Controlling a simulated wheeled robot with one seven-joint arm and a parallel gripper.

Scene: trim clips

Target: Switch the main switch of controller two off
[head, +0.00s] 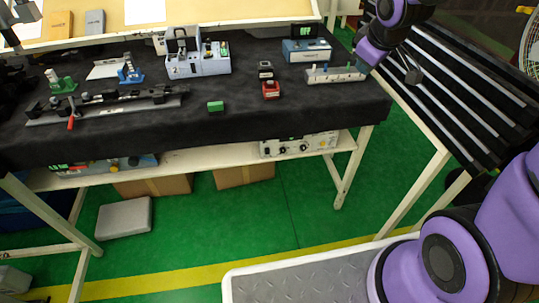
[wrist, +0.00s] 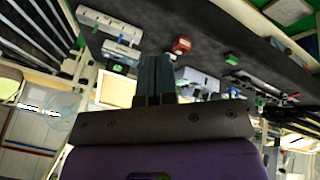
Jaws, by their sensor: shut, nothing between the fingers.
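My gripper (head: 408,68) hangs over the black conveyor slats right of the table, apart from every device. In the wrist view its dark fingers (wrist: 155,78) are together and empty. Which unit is controller two is not clear. A pale blue-grey machine (head: 210,66) with what looks like a "2" on its front stands at the back middle of the table. A white panel unit (head: 299,146) with several dark knobs sits on the lower shelf at right. A blue-grey box with a dark screen (head: 306,50) stands at the back right. No main switch can be made out.
A grey strip with coloured knobs (head: 335,74) lies near the table's right edge. A red block (head: 271,90) and a green block (head: 215,106) lie on the black cloth (head: 300,112). A long rail tool (head: 105,103) lies at left. Green floor before the table is mostly clear.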

